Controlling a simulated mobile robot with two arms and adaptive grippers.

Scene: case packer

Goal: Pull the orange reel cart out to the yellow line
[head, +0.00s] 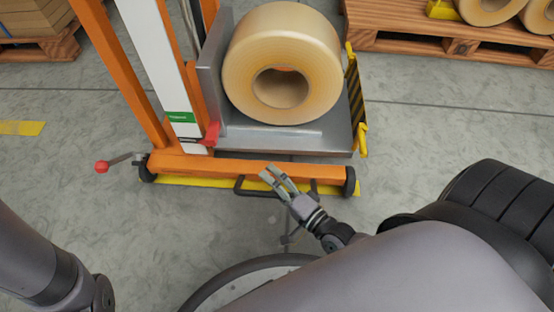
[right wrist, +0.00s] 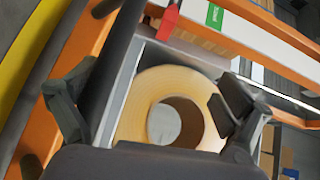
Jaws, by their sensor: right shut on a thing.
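The orange reel cart (head: 240,167) stands in the upper middle of the head view, with an orange mast and a grey platform. A large tan reel (head: 290,45) rests on it and also shows in the right wrist view (right wrist: 140,112). A black handle bar (head: 240,186) sticks out low on the near side of the cart. My right gripper (head: 273,177) is shut on this handle, and the bar (right wrist: 120,50) runs between its fingers in the right wrist view. The yellow line (head: 175,181) shows on the floor along the cart's near beam, partly hidden by it. My left gripper is out of view.
A red-knobbed lever (head: 102,167) sticks out at the cart's left. A wooden pallet (head: 400,35) with more reels stands behind on the right; another pallet (head: 45,47) with boxes is at top left. The floor in front of the cart is clear apart from my own body.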

